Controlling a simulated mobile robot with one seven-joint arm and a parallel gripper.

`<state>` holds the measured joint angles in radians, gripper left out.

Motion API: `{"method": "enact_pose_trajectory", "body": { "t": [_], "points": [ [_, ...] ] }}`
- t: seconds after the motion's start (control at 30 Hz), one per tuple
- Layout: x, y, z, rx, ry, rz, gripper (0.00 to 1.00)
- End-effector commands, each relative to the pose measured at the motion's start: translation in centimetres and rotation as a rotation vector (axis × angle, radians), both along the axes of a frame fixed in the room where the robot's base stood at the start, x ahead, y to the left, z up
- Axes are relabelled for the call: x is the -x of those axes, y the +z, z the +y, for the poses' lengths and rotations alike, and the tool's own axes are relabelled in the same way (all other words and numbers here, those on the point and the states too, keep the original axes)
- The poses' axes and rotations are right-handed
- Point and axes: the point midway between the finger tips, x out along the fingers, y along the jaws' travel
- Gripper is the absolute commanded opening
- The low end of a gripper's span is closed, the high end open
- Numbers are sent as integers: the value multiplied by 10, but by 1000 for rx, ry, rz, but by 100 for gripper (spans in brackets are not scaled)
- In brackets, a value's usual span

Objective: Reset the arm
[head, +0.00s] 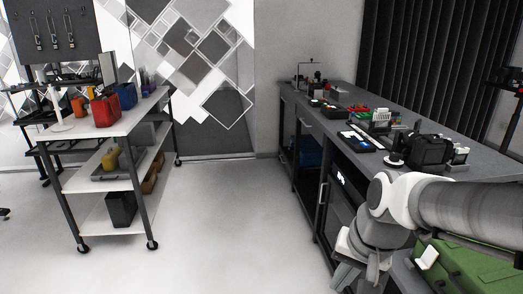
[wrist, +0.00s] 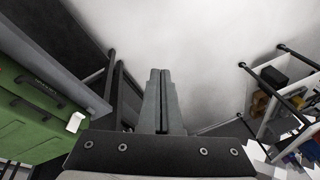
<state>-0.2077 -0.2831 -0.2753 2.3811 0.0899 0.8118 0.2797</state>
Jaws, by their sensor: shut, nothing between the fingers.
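My arm reaches in from the right edge of the head view and bends down beside the front edge of the workbench (head: 303,133). My gripper (wrist: 161,72) shows in the wrist view with its two fingers together and nothing between them. It hangs over bare floor and touches nothing that I can see.
A green case (head: 470,262) lies close under my arm; it also shows in the wrist view (wrist: 35,120). A white shelf cart (head: 105,184) with red and blue bins stands at left. Small items crowd the workbench top. The floor (head: 225,220) between is clear.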

Motion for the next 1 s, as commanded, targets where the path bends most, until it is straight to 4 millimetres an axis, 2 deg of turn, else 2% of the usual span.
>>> {"method": "enact_pose_trajectory", "body": {
  "t": [0.03, 0.2, 0.5, 0.53, 0.77, 1.0],
  "points": [
    [7, 12, 1, 11, 40, -42, 0],
    [33, 41, 2, 90, 178, -154, 0],
    [72, 70, 1, 277, 348, -291, 0],
    [71, 85, 1, 273, 348, -286, 0],
    [69, 137, 2, 266, 347, -281, 0],
    [69, 200, 2, 265, 345, -281, 0]
  ]
}}
